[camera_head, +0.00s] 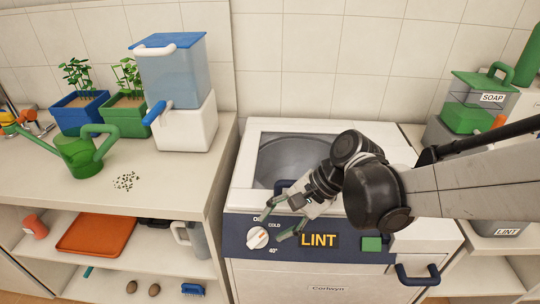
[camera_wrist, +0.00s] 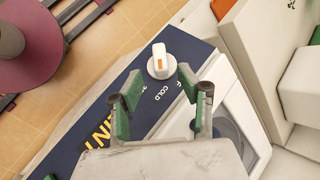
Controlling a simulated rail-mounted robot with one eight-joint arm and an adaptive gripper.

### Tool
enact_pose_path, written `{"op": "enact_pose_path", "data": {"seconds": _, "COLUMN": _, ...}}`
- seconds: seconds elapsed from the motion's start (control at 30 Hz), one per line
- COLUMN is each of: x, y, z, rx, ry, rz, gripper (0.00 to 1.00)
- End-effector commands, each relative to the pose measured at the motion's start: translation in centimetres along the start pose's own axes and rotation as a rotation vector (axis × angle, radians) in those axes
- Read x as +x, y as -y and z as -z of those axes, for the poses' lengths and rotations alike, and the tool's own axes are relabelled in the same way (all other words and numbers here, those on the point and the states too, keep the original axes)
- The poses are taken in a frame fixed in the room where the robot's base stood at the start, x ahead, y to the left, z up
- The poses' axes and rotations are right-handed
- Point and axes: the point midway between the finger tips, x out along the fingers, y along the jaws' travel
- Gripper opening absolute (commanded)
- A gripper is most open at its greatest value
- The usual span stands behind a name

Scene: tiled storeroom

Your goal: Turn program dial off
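The program dial (camera_head: 257,238) is a white round knob with a raised bar and an orange mark, on the washer's dark blue panel (camera_head: 232,222). In the head view, COLD is printed at its upper right, 40° at its lower right, and a partly hidden label above it. It also shows in the wrist view (camera_wrist: 160,62), where its orange mark faces the gripper side. My gripper (camera_head: 274,226) is open and empty just right of the dial in the head view. In the wrist view its green-padded fingers (camera_wrist: 160,96) are spread, with the dial beyond the tips, apparently not touching.
The washer's open drum (camera_head: 285,160) lies behind the panel. A LINT label (camera_head: 319,241), a green button (camera_head: 371,244) and a blue handle (camera_head: 417,274) are to the right. The left counter (camera_head: 190,170) holds a watering can (camera_head: 80,152), planters and a blue-lidded dispenser (camera_head: 170,75).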

Motion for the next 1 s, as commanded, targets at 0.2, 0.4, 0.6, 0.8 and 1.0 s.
{"op": "enact_pose_path", "data": {"seconds": 0.2, "x": 4.0, "y": -0.1, "z": 0.1, "rx": -0.003, "ry": 0.000, "rz": -0.001, "gripper": 0.36}}
{"op": "enact_pose_path", "data": {"seconds": 0.4, "x": 6.0, "y": 0.0, "z": 0.1, "rx": -0.001, "ry": -0.001, "rz": 0.000, "gripper": 0.36}}
{"op": "enact_pose_path", "data": {"seconds": 0.6, "x": 6.7, "y": 0.0, "z": 0.0, "rx": -0.001, "ry": -0.001, "rz": 0.000, "gripper": 0.36}}
{"op": "enact_pose_path", "data": {"seconds": 0.8, "x": 6.6, "y": 0.0, "z": 0.0, "rx": -0.001, "ry": -0.001, "rz": 0.000, "gripper": 0.36}}
{"op": "enact_pose_path", "data": {"seconds": 1.0, "x": 6.6, "y": 0.0, "z": 0.0, "rx": -0.001, "ry": -0.001, "rz": 0.000, "gripper": 0.11}}
